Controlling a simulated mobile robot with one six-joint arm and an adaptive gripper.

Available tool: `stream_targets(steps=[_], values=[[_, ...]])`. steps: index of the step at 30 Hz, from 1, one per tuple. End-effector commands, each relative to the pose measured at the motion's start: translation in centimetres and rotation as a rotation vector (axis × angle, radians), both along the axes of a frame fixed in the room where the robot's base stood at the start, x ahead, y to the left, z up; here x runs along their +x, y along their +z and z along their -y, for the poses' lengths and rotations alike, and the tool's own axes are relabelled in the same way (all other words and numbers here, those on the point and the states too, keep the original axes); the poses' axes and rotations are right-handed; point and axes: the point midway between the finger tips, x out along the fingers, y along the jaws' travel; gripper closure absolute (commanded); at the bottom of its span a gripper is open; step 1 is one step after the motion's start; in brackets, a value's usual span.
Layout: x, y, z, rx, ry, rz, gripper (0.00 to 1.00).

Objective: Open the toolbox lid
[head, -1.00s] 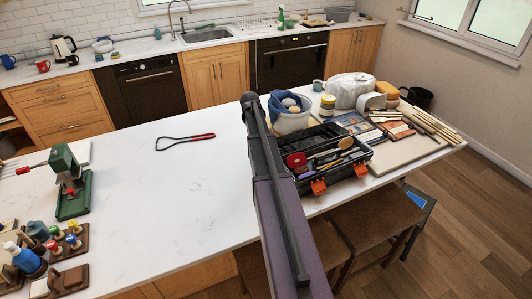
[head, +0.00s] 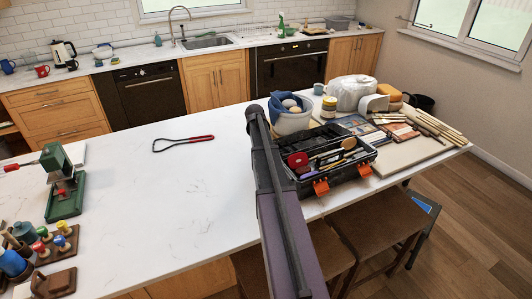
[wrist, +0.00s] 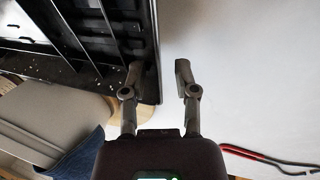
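The black toolbox (head: 350,173) with orange latches stands on the white counter, right of my arm in the head view. Its inside is uncovered, and brushes, a red-headed tool and other tools show in it. A black ribbed panel (wrist: 75,35), which looks like the inner side of the toolbox lid, fills the upper left of the wrist view. My gripper (wrist: 158,72) is open. Its left finger overlaps the panel's right edge; its right finger is over bare counter. I cannot tell whether it touches the panel. My arm hides the gripper in the head view.
A bowl with a blue cloth (head: 291,118) stands behind the toolbox. Boards, sticks and a wrapped white lump (head: 350,90) crowd the right. A red-handled loop tool (head: 183,143) lies left. The counter's middle is clear. Stools (head: 375,220) stand in front.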

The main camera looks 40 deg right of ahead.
Motion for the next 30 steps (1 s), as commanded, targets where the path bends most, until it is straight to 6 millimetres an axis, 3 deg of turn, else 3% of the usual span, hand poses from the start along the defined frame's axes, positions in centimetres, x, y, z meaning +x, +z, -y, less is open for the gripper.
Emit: stream_targets(steps=[13,14,17,18,30], values=[[-0.03,-0.35,0.12,0.0,0.0,0.0,0.62],[-0.03,-0.35,0.12,0.0,0.0,0.0,0.65],[-0.03,-0.35,0.12,0.0,0.0,0.0,0.94],[-0.03,-0.36,0.12,0.0,0.0,0.0,1.0],[0.08,-0.29,-0.09,-0.001,0.002,0.004,1.0]])
